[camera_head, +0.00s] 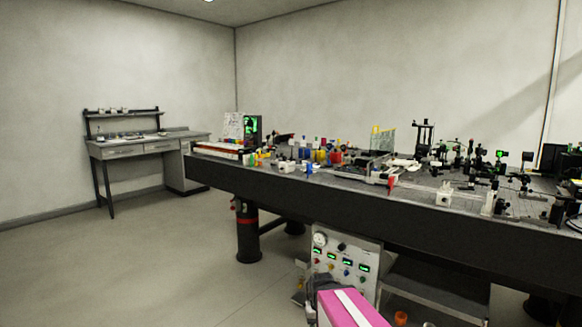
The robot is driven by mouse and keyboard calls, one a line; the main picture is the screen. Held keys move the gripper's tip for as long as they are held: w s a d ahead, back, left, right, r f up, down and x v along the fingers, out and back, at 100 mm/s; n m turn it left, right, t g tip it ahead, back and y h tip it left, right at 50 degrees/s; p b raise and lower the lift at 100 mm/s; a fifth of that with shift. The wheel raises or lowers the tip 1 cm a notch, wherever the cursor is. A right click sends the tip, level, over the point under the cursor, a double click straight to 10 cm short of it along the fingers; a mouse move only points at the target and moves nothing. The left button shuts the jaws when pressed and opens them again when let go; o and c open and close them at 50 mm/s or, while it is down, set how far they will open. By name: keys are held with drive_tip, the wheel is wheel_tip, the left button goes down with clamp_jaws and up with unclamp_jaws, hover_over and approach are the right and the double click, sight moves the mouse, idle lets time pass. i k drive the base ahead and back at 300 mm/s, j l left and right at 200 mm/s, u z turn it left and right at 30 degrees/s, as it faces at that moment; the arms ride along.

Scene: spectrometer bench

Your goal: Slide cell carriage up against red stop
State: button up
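A low grey and black slide assembly (362,168), which looks like the one with the cell carriage, sits near the front edge of the optical bench, right of centre. A small red piece (391,182), likely the red stop, is at its right front end. At this distance I cannot tell the carriage from its rail, or whether it touches the red piece. No gripper fingers can be made out. A pink and white part shows at the bottom, probably part of my arm.
The dark-edged optical bench (400,207) spans the right side, crowded with small optics (462,160). Coloured bottles (320,156) stand left of the slide. A control panel unit (345,262) stands below the bench. A desk (140,148) is at the back left. Floor at left is clear.

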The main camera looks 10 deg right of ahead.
sight(446, 192)
drive_tip(key=z, duration=1.3)
drive_tip(key=k, duration=0.25)
drive_tip(key=i, duration=0.25)
